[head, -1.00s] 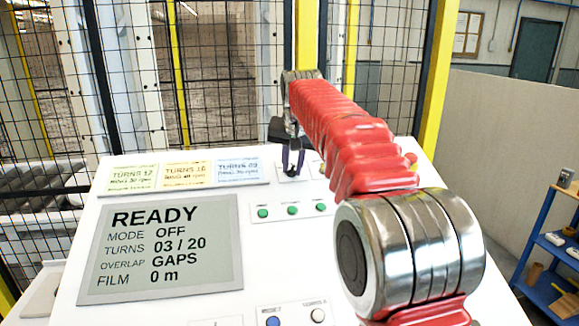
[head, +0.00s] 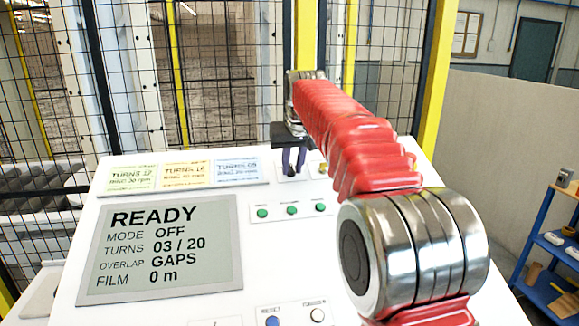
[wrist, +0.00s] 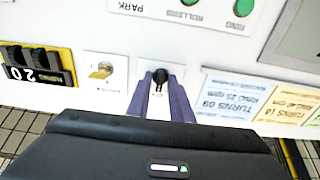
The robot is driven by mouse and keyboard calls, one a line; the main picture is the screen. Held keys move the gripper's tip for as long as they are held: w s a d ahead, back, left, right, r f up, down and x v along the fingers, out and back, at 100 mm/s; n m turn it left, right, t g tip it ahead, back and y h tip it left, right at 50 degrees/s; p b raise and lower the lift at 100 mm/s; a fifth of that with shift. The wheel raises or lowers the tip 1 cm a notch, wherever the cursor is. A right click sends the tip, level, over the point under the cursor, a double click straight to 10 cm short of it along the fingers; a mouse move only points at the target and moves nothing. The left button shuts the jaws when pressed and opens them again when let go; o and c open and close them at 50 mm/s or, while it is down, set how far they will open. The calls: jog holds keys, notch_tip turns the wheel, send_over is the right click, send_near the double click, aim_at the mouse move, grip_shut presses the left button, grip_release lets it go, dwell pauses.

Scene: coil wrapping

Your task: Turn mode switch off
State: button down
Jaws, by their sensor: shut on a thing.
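The mode switch is a small black knob (wrist: 160,76) on a white plate of the sloped console, upside down in the wrist view. My gripper (wrist: 160,84) has its two purple fingers on either side of the knob, shut on it. In the head view my gripper (head: 292,170) reaches down to the plate at the console's upper right, and the fingers largely cover the knob. The display (head: 165,245) reads READY, MODE OFF, TURNS 03 / 20, OVERLAP GAPS, FILM 0 m. The knob's label is not legible.
A yellow key-like switch (wrist: 101,71) and a counter showing 20 (wrist: 38,74) sit beside the knob. Green buttons (head: 292,210) and paper notes (head: 185,174) are close by. A mesh fence (head: 225,80) stands behind the console.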

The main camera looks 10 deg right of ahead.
jog(key=c, duration=1.9)
grip_release()
jog(key=shift+w+r, duration=0.15)
jog(key=v, duration=1.3)
jog(key=shift+s+r, duration=0.2)
jog(key=shift+s, duration=0.05)
